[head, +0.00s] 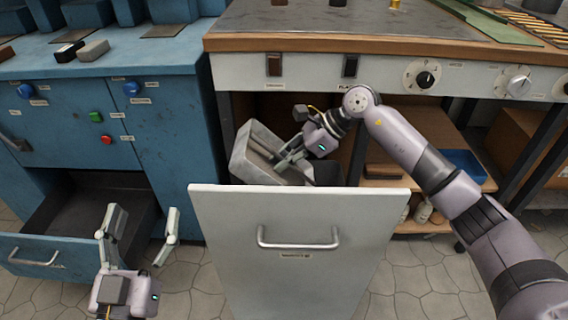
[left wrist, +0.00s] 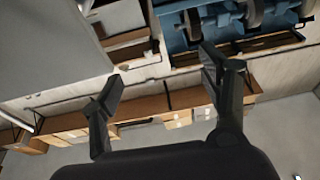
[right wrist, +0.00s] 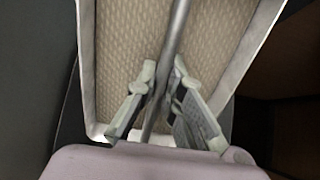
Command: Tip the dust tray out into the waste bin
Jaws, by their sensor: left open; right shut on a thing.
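The grey dust tray (head: 243,158) is tilted steeply in the head view, above and just behind the pale front (head: 300,285) of the pulled-out waste bin. My right gripper (head: 284,160) is shut on the tray's bar; the right wrist view shows the bar (right wrist: 178,30) between the fingers and the tray's pale rim (right wrist: 88,70). A beige patterned surface shows inside the tray; I cannot tell whether dust lies there. The bin's inside is mostly hidden behind its front. My left gripper (head: 140,215) is open and empty at lower left.
A blue cabinet (head: 165,130) stands on the left with an open drawer (head: 40,252) low down. A workbench (head: 440,50) with knobs and switches overhangs the bin. A blue container (head: 462,165) sits on the shelf at right. Tiled floor is clear beside the bin.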

